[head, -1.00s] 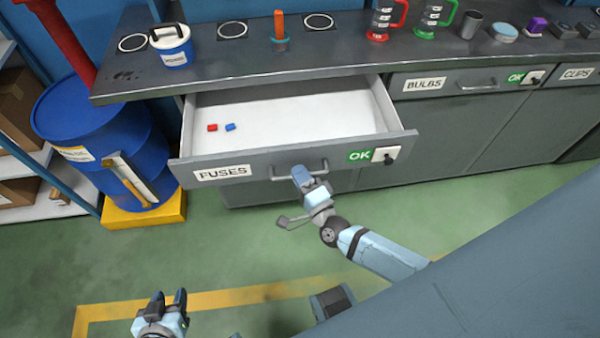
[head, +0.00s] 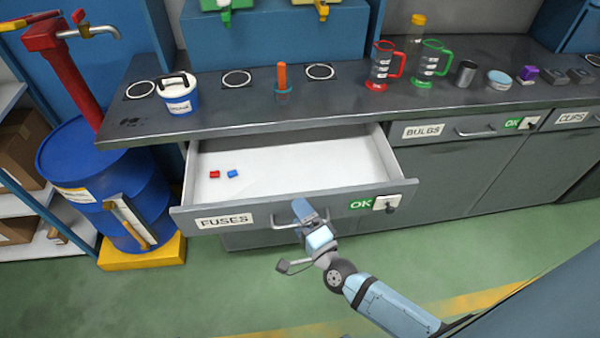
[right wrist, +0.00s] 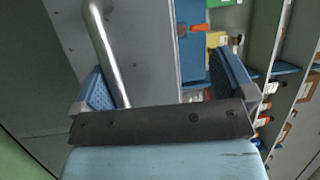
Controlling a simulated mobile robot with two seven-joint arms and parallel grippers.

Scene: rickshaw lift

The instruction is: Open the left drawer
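The left drawer, labelled FUSES (head: 275,213), is pulled out, and its white inside shows. A red fuse (head: 214,174) and a blue fuse (head: 233,173) lie in it. Its metal handle (head: 277,222) is on the front panel. My right gripper (head: 306,212) is at this handle in the head view. In the right wrist view its blue fingers (right wrist: 163,80) stand wide apart. The handle bar (right wrist: 105,50) runs between them, close to the left finger. Whether they touch cannot be told. My left gripper is not in view.
A blue barrel (head: 105,190) stands left of the drawer. The BULBS drawer (head: 450,131) at right is shut. Green floor in front is clear.

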